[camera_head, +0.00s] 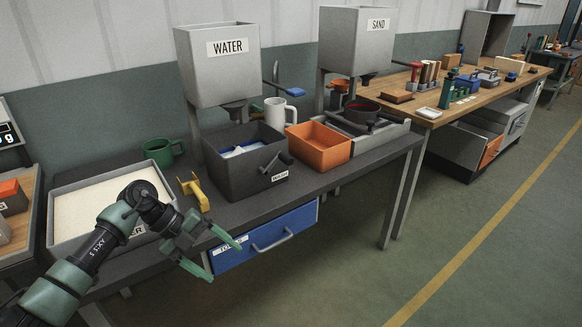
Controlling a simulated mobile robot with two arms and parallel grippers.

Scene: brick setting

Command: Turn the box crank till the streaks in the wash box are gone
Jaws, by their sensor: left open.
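The wash box (232,180) is a dark grey open box with a small white label on its front right. It stands on the dark bench under the WATER hopper (219,66). White and blue contents show inside, but I cannot make out streaks. The box crank (277,163) is a dark handle at the box's right front side. My left gripper (226,261) is open and empty, in front of the bench edge, left of and below the crank, apart from it. Its green fingertips point right and down. My right gripper is not in view.
An orange bin (319,147) stands close right of the wash box. A yellow tool (195,190), a green mug (162,152) and a white mug (278,112) are nearby. A pale-filled tray (85,212) lies left. A blue drawer (262,241) is below the bench. The right floor is clear.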

